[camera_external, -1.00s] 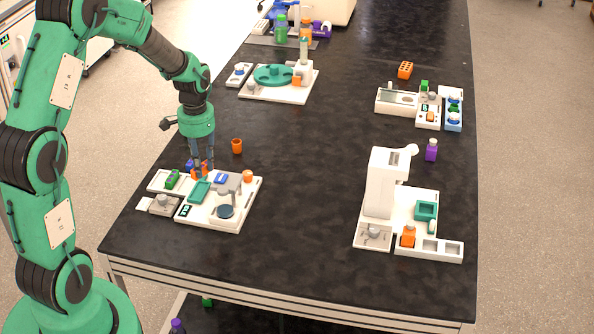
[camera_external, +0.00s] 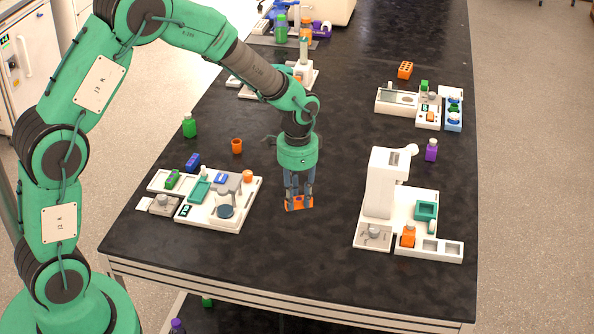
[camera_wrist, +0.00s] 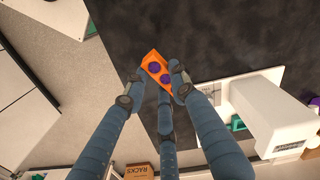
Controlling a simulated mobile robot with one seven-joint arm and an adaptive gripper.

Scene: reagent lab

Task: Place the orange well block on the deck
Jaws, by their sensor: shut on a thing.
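The orange well block (camera_external: 298,204), with purple wells, is held between the fingers of my gripper (camera_external: 299,192). In the wrist view the block (camera_wrist: 154,62) sits at the fingertips of my gripper (camera_wrist: 158,82), slightly tilted in the picture. In the external view it hangs over the black table between two white stations; its exact height is hard to judge. The right station has a white deck (camera_external: 402,200) with a teal square frame (camera_external: 426,210) and a tall white instrument (camera_external: 382,180). I cannot tell for sure which surface the task calls the deck.
The left station (camera_external: 245,200) carries a green block (camera_external: 172,179), a teal tray (camera_external: 199,190) and other parts; a blue block (camera_external: 192,160) is near its back. An orange bottle (camera_external: 408,236) stands on the right station, a purple bottle (camera_external: 431,150) behind it. The middle table is clear.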

